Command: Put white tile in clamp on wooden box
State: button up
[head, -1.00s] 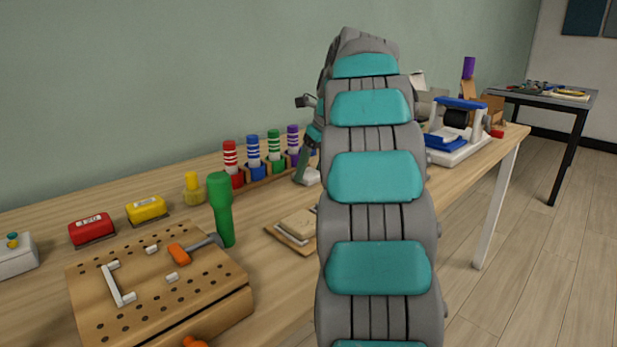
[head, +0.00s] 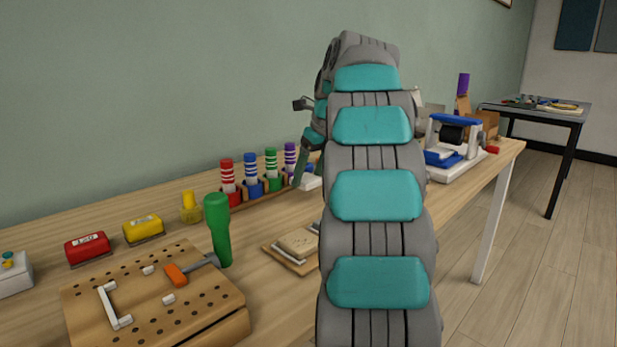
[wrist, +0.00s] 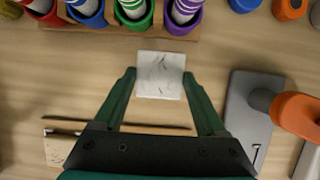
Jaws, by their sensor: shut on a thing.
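My gripper (wrist: 160,82) is shut on a white tile (wrist: 161,68) with thin dark marks, its edges between the two green fingers. In the head view a white piece (head: 311,183), seemingly the same tile, shows beside my arm, which hides most of the gripper. The wooden box (head: 205,300) with rows of holes stands at the near left of the bench, well away from the gripper.
A rack of striped pegs in coloured cups (head: 250,175) stands just beyond the tile. Flat tan and white pieces (head: 298,243) lie nearer. A green upright tool (head: 218,230) rises at the box's back right corner. A blue and white machine (head: 455,150) is farther right.

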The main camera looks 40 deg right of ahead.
jog(key=s+a, duration=0.2)
jog(key=s, duration=0.2)
jog(key=s+a+r, duration=0.1)
jog(key=s, duration=0.4)
jog(key=s+a, duration=0.2)
jog(key=s, duration=0.3)
jog(key=shift+s+a+r+b, duration=0.2)
jog(key=shift+a+r+b, duration=0.05)
jog(key=shift+a+b, duration=0.1)
jog(key=shift+s, duration=0.15)
